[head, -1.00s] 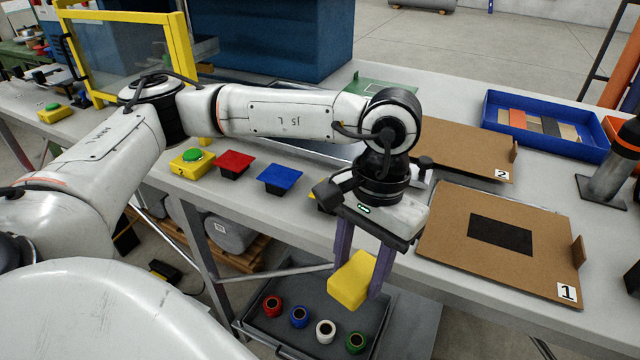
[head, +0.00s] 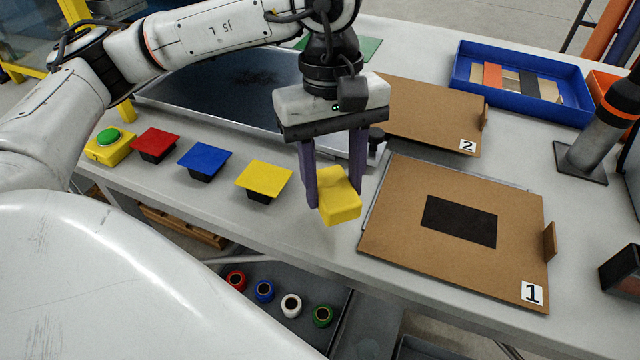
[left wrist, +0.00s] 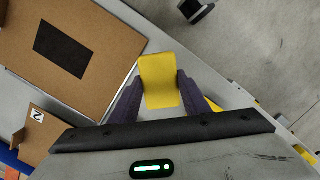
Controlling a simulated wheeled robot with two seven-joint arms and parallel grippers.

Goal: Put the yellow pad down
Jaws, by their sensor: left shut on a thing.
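My left gripper (head: 334,190) is shut on the yellow pad (head: 340,208), a block held between its two purple fingers. The pad is over the grey table near its front edge, between the yellow square plate and board 1. The left wrist view also shows the yellow pad (left wrist: 159,80) between the fingers, with its far end towards the table edge. Whether the pad touches the table is hard to tell. My right gripper is in neither view.
Board 1 (head: 395,225) with a black rectangle lies to the right, board 2 (head: 420,105) behind it. Yellow (head: 264,178), blue (head: 203,158) and red (head: 155,142) square plates stand left. A blue tray (head: 465,92) is at back right. Coloured rings lie on a shelf below.

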